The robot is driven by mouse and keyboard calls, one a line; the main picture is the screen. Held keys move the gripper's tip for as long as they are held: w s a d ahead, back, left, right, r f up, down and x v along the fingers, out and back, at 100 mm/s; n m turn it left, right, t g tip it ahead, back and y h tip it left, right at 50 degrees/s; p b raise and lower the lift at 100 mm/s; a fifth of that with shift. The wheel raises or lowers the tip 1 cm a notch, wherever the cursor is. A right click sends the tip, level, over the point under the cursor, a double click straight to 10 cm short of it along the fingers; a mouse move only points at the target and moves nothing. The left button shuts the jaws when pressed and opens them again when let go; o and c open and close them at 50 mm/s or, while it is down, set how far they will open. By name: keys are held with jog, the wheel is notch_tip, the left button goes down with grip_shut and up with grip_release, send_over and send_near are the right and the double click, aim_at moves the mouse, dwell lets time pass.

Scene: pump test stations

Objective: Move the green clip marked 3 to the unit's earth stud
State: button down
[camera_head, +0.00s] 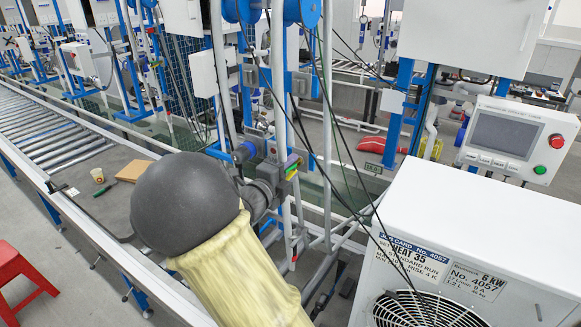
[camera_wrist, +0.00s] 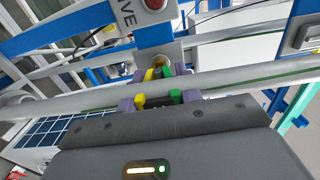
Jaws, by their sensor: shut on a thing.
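My gripper (camera_head: 288,165) is near the middle of the head view, beside the upright pipes. More green and yellow shows behind that pipe (camera_wrist: 167,71). The white unit (camera_head: 480,225), labelled No. 4057, stands at the right. I cannot make out its earth stud.
A control panel (camera_head: 505,140) with a screen and buttons stands behind the unit. Thin black cables hang between my gripper and the unit. A roller conveyor (camera_head: 50,135) and a bench with a cup (camera_head: 98,175) are at left. A red stool (camera_head: 22,275) stands lower left.

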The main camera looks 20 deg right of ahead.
jog(key=shift+p+v, duration=0.65)
jog(key=shift+v, duration=0.6)
jog(key=shift+a, duration=0.1)
jog(key=shift+p+v, duration=0.6)
jog(key=shift+v, duration=0.45)
jog(key=shift+s, duration=0.1)
jog(key=w+a+f+n+t+y+b, duration=0.2)
jog(key=a+f+n+t+y+b, duration=0.15)
jog(key=f, duration=0.85)
jog(key=w+a+f+n+t+y+b, duration=0.2)
jog(key=a+f+n+t+y+b, duration=0.15)
jog(key=f, duration=0.75)
jog(key=s+f+n+y+b, duration=0.1)
jog(key=f+y, duration=0.3)
jog(key=f, duration=0.5)
jog(key=s+a+f+n+t+y+b, duration=0.1)
jog(key=s+f+n+y, duration=0.2)
jog(key=f, duration=0.7)
jog(key=shift+s+f+y+b, duration=0.25)
jog(key=shift+s+y+b, duration=0.15)
jog(key=shift+s+y, duration=0.1)
